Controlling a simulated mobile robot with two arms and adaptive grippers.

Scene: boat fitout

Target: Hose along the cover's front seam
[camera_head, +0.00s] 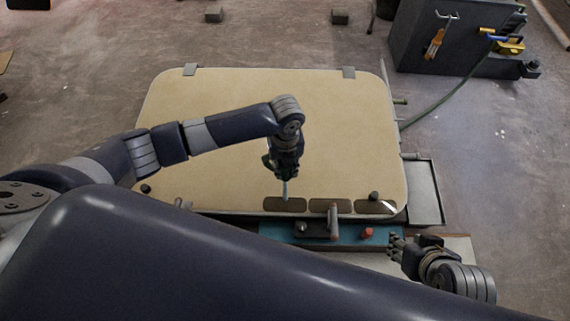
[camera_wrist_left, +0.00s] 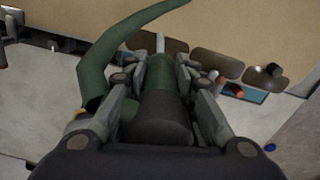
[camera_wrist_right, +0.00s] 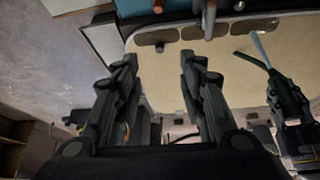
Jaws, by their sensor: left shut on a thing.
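The beige cover (camera_head: 240,120) lies flat with rounded corners, and dark brown oval patches (camera_head: 330,205) line its front edge. My left gripper (camera_head: 284,172) is over the cover's front part, shut on a green and black hose nozzle (camera_wrist_left: 160,100). The nozzle's pale tip (camera_head: 285,190) points down close to the left patch; I cannot tell whether it touches. The green hose (camera_wrist_left: 120,45) loops up from the grip in the left wrist view. My right gripper (camera_wrist_right: 160,65) is open and empty, near the front right corner; it also shows in the head view (camera_head: 398,248).
A blue ledge (camera_head: 345,238) with small knobs and a red-tipped handle (camera_head: 333,220) runs before the cover. A grey tray (camera_head: 424,190) lies at its right. A dark cabinet (camera_head: 440,40) with hanging tools stands back right. The floor behind is mostly clear.

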